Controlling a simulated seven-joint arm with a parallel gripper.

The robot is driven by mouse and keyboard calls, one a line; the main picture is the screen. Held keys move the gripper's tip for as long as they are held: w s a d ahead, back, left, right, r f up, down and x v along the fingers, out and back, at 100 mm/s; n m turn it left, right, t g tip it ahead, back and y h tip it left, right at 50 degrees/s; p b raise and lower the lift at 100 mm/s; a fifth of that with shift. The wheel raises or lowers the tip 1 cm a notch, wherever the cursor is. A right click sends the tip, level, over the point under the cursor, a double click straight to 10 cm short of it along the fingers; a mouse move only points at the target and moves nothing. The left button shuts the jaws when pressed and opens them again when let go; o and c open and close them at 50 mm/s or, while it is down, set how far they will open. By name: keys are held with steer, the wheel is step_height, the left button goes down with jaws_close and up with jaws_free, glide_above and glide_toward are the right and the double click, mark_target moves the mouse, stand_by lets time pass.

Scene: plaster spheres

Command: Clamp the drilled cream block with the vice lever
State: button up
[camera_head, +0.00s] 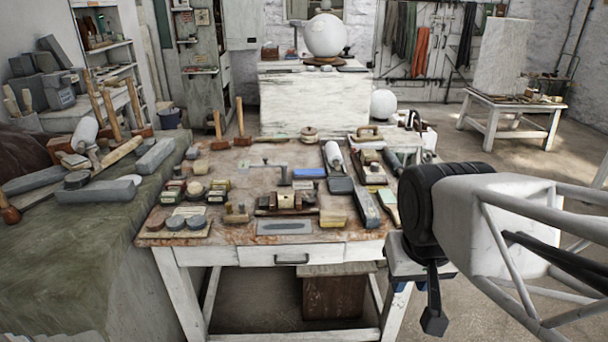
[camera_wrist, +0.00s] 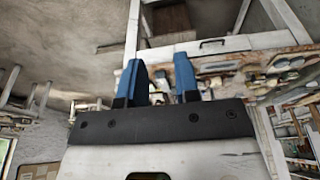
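A small cream block (camera_head: 287,201) sits near the middle of the workbench, between darker parts of what looks like a small vice (camera_head: 266,207). The drill hole and the lever are too small to make out. My gripper (camera_head: 399,286) hangs at the bench's front right corner, off the bench top and well to the right of the vice. In the wrist view its two blue fingers (camera_wrist: 160,82) stand apart with nothing between them. I cannot pick out the vice or block in the wrist view.
The workbench (camera_head: 225,245) is crowded with tools and blocks. A grey plate (camera_head: 285,227) lies in front of the vice, a yellow block (camera_head: 333,218) to its right, and a long grey bar (camera_head: 364,207) farther right. Two upright-handled mallets (camera_head: 240,118) stand at the back left.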

steer(key=w, duration=0.2)
steer(key=w+r, duration=0.1)
steer(key=shift+w+r, duration=0.15)
steer(key=shift+w, duration=0.25)
jaws_close()
steer(key=w+a+r+m+h, duration=0.1)
steer(key=w+a+h, duration=0.15)
steer(key=w, duration=1.25)
steer(key=w+a+r+m+h, duration=0.1)
steer(key=w+a, duration=0.2)
steer(key=w, duration=1.3)
steer(key=w+a+f, duration=0.5)
steer(key=w, duration=0.5)
steer(key=w+a+f+h, duration=0.1)
steer(key=w+a+f, duration=0.4)
steer(key=w, duration=0.4)
steer(key=w+a+f+m+h, duration=0.1)
steer(key=w+a+f, duration=0.4)
steer(key=w, duration=0.5)
steer(key=shift+w+f+t, duration=0.3)
steer(key=shift+f, duration=0.5)
